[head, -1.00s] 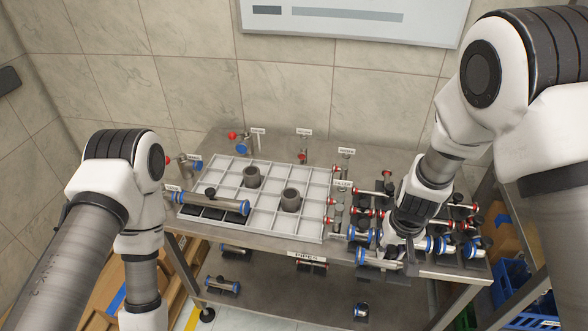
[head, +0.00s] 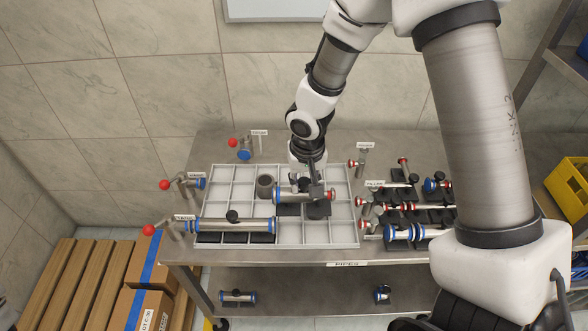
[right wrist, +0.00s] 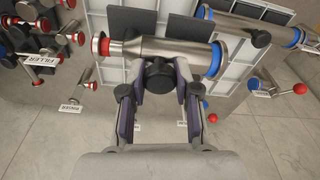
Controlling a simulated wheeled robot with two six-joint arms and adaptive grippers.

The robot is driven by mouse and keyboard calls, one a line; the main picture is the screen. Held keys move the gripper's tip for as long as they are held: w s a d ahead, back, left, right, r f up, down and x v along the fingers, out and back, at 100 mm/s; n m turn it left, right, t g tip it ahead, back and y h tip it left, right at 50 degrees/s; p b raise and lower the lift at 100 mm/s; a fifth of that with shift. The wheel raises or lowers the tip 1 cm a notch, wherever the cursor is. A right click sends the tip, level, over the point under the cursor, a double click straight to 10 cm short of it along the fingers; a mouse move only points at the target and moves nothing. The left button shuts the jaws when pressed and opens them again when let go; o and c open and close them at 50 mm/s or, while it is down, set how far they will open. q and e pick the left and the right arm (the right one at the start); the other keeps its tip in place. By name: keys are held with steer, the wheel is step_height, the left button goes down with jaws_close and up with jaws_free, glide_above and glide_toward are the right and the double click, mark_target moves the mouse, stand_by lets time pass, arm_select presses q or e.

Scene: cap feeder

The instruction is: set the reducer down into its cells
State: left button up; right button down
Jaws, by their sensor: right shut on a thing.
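The reducer (head: 303,195) is a steel pipe piece with a wide blue-ringed end, a narrow red-ringed end and a black knob. My right gripper (head: 313,188) is shut on it from above, over the middle-right of the white gridded tray (head: 340,238). In the right wrist view the reducer (right wrist: 155,52) lies across the picture, and my right gripper's fingers (right wrist: 157,80) close around the black knob. Dark square pads (right wrist: 127,20) show beyond it. I cannot tell whether the reducer touches the tray. My left gripper is out of view.
A long blue-ended pipe (head: 232,224) lies across the tray's front left cells. Several red- and blue-ended fittings (head: 405,205) crowd the table at right. The tray's back left cells look empty.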

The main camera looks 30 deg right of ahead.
mark_target(306, 190)
steer(key=shift+s+a+f+b, duration=0.2)
steer(key=shift+s+f+b, duration=0.45)
steer(key=shift+f+b, duration=0.05)
steer(key=f, duration=0.1)
steer(key=f+b, duration=0.1)
steer(key=w+f+b, duration=0.1)
steer(key=shift+d+f, duration=0.35)
steer(key=shift+f, duration=0.05)
arm_select(q)
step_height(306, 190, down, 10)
steer(key=b, duration=0.6)
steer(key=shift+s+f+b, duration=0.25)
steer(key=shift+b, duration=0.15)
arm_select(e)
steer(key=shift+s+a+f, duration=0.1)
steer(key=shift+a+f, duration=0.05)
steer(key=shift+f, duration=2.85)
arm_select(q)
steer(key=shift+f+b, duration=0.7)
arm_select(e)
steer(key=shift+f, duration=0.65)
steer(key=c, duration=0.8)
jaws_free()
steer(key=shift+o, duration=0.2)
steer(key=shift+r, duration=0.1)
steer(key=r, duration=0.4)
steer(key=s+r, duration=0.1)
steer(key=r, duration=0.7)
steer(key=shift+s+a, duration=0.2)
steer(key=shift+a, duration=0.05)
